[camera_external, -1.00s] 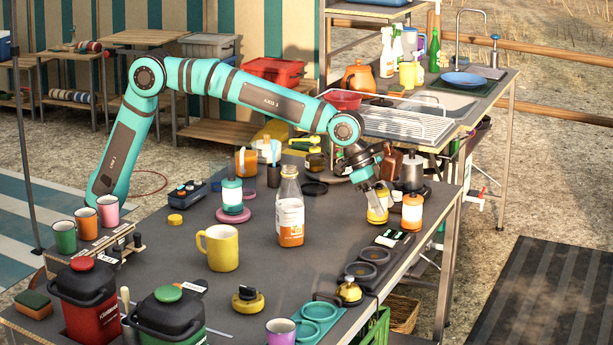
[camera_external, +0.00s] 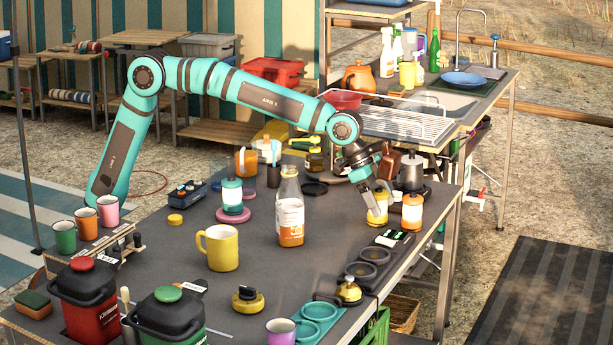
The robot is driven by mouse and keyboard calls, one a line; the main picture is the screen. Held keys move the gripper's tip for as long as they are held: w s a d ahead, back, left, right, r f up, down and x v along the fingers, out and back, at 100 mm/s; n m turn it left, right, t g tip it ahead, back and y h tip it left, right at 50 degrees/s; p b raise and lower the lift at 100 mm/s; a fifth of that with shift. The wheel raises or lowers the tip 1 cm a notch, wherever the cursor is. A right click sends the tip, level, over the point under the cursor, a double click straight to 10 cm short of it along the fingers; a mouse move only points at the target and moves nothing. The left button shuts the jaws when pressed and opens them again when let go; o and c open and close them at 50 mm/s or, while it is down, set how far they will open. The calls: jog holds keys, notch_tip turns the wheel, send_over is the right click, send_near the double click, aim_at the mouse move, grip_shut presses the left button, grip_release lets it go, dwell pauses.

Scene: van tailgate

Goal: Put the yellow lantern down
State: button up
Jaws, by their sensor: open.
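The yellow lantern (camera_external: 377,210) stands upright on the grey table near its right edge, just left of an orange lantern (camera_external: 412,211). My gripper (camera_external: 379,194) is open at the top of the yellow lantern, with its fingers pointing down around the lantern's upper part. The fingers partly hide the lantern's upper body, and I cannot tell whether they touch it. A teal lantern (camera_external: 232,193) stands on a pink base (camera_external: 233,215) farther left.
A clear bottle with an orange label (camera_external: 290,215) stands left of my gripper. A dark tray with round recesses (camera_external: 362,268) lies in front of the lanterns. A grey metal pot (camera_external: 411,174) stands behind. A yellow mug (camera_external: 221,248) is at centre left.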

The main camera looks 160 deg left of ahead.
jog(key=v, duration=1.1)
jog(key=shift+r, duration=0.15)
jog(key=w+d+r+m+t, duration=0.15)
jog(key=d+r, duration=0.35)
jog(key=d, duration=0.8)
jog(key=w+d+r+m+t+y, duration=0.1)
jog(key=d+r+t, duration=0.25)
jog(key=d, duration=1.05)
jog(key=w+d+r+m+t, duration=0.15)
jog(key=d+r, duration=0.45)
jog(key=d, duration=0.7)
jog(key=s+d+m+t+h, duration=0.2)
jog(key=s+d+t, duration=0.1)
jog(key=s+d, duration=0.7)
jog(key=s+d+m+t+h, duration=0.3)
jog(key=s+d, duration=0.7)
jog(key=d, duration=0.8)
jog(key=shift+s+d+f+t, duration=0.15)
jog(key=shift+f+t, duration=0.2)
jog(key=shift+f, duration=0.15)
